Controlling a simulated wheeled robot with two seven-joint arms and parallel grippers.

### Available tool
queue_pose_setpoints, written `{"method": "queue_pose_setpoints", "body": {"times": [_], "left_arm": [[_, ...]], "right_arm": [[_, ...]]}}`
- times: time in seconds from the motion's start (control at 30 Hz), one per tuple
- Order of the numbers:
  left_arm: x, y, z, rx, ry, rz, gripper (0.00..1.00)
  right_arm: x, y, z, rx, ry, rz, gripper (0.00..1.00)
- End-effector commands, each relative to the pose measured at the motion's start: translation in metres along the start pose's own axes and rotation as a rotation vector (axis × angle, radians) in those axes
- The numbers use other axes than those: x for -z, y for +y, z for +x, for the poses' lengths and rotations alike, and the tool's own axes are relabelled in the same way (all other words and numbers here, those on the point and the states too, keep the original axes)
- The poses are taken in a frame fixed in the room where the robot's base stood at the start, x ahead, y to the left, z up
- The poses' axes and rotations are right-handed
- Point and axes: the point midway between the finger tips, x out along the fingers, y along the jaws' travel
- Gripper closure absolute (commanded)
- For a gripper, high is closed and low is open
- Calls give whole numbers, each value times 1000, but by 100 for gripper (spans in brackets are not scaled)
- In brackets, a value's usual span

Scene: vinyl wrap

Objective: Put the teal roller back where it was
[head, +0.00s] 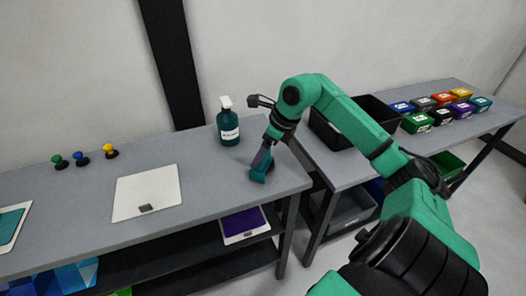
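The teal roller (260,173) is a small teal block-like thing at the right end of the near grey table, close to the table's edge. My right gripper (266,156) points down right at it, with its fingers against its top. The gripper looks shut on the teal roller, though the fingers are small and partly hidden by the wrist. The roller is at or just above the table top; I cannot tell if it touches. My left gripper is out of view.
A teal spray bottle (228,124) stands just behind and left of the gripper. A white panel (146,192) lies on the table, with green (58,161), blue (80,159) and yellow (110,151) knobs behind. The right table holds a black crate (345,122) and several coloured boxes (418,124).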

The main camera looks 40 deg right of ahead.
Motion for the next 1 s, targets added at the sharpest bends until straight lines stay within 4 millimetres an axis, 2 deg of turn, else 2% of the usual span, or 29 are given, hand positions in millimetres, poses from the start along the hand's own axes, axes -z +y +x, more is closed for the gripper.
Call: {"method": "queue_pose_setpoints", "body": {"times": [0.17,0.2,0.23,0.27,0.33,0.37,0.47,0.5,1.0], "left_arm": [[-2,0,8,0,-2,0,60],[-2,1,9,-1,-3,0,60],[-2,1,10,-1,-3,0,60],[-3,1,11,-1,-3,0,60],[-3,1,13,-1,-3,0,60],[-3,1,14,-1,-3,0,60],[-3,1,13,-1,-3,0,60],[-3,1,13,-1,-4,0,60],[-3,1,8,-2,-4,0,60]], "right_arm": [[5,1,9,-3,9,0,57],[5,1,10,-4,10,0,65],[6,1,11,-4,10,0,66],[6,1,12,-5,11,0,73],[8,2,14,-6,13,0,73],[8,2,15,-6,14,0,83],[8,2,15,-8,17,1,83],[9,2,15,-9,19,1,1],[4,1,8,-3,7,1,0]]}}
